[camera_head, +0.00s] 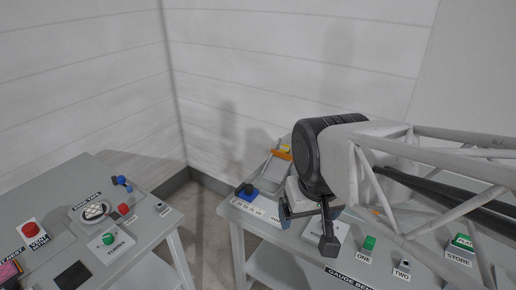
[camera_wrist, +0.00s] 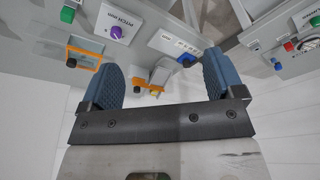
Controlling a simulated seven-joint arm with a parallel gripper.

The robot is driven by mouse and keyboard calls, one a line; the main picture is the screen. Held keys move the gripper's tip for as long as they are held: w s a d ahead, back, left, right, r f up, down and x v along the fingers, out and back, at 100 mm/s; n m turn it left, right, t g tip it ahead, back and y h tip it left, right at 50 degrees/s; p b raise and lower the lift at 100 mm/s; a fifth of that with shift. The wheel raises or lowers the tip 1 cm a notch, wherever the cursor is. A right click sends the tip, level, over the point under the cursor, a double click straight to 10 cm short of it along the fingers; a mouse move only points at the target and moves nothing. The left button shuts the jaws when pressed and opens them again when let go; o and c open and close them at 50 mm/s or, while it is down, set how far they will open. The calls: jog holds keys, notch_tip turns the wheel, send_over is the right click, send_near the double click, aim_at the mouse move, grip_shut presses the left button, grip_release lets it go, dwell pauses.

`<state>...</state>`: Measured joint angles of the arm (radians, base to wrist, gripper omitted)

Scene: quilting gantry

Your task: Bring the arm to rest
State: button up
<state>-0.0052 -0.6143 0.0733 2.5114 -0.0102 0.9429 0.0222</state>
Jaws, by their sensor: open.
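My gripper (camera_head: 307,226) hangs over the left part of the right-hand bench (camera_head: 262,228) in the head view, at the end of my arm, which reaches in from the right. Its fingers are apart with nothing between them. In the wrist view my gripper (camera_wrist: 160,78) shows two blue ribbed finger pads, wide apart and empty. Past them is a grey holder with orange and yellow parts (camera_wrist: 155,77); I cannot tell its distance from the fingers. My arm hides part of the bench and the label behind the gripper.
The left bench (camera_head: 150,242) holds red and green buttons. An open floor gap lies between the benches.

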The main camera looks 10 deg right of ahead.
jog(key=shift+s+d+f, duration=0.2)
jog(key=shift+s+f, duration=0.1)
jog(key=shift+s, duration=0.3)
